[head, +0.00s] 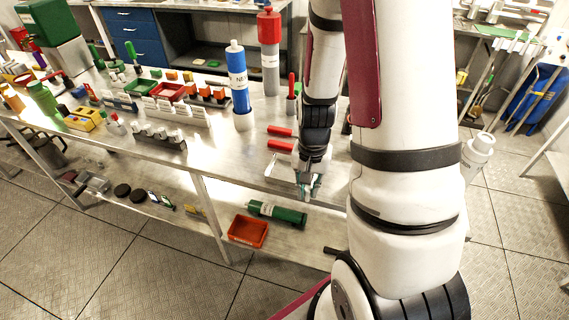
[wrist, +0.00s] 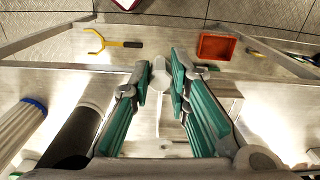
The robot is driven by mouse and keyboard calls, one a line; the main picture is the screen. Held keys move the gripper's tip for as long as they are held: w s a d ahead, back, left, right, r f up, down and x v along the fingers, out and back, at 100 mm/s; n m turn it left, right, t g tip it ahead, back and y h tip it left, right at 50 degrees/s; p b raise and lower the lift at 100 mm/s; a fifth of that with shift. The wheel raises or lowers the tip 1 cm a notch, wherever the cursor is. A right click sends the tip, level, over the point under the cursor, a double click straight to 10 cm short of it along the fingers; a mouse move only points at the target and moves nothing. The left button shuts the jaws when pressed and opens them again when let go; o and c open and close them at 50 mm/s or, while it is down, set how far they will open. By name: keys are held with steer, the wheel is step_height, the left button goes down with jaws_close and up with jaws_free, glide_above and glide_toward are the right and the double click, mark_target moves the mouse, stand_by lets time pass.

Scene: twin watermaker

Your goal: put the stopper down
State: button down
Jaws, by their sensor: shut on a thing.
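My gripper (head: 309,190) hangs over the front edge of the metal workbench (head: 235,160) in the head view. In the wrist view its two green-padded fingers (wrist: 162,82) are closed in on a small pale grey piece, which I take to be the stopper (wrist: 159,72). The stopper shows between the fingertips, with its lower part partly hidden by them.
Red-handled tools (head: 280,146) lie on the bench beside my gripper. A blue bottle (head: 238,80) and a grey bottle with a red top (head: 270,55) stand behind. An orange-red tray (head: 248,231) and a green cylinder (head: 277,213) lie on the lower shelf. Bare bench lies left of my gripper.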

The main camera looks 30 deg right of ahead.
steer(key=shift+s+d+r+m, duration=0.1)
steer(key=shift+s+r+m, duration=0.15)
steer(key=shift+s+m, duration=0.2)
steer(key=w+b, duration=0.1)
steer(key=b, duration=0.2)
steer(key=shift+w+d+f, duration=0.1)
steer(key=shift+w+d, duration=0.05)
steer(key=shift+w, duration=0.2)
steer(key=w+b, duration=0.1)
steer(key=b, duration=0.3)
steer(key=shift+d+b, duration=0.15)
steer(key=shift+b, duration=0.2)
steer(key=b, duration=0.3)
steer(key=shift+s+f, duration=0.1)
steer(key=shift+s, duration=0.05)
glide_toward(292, 174)
steer(key=shift+f+b, duration=0.3)
steer(key=shift+f, duration=1.5)
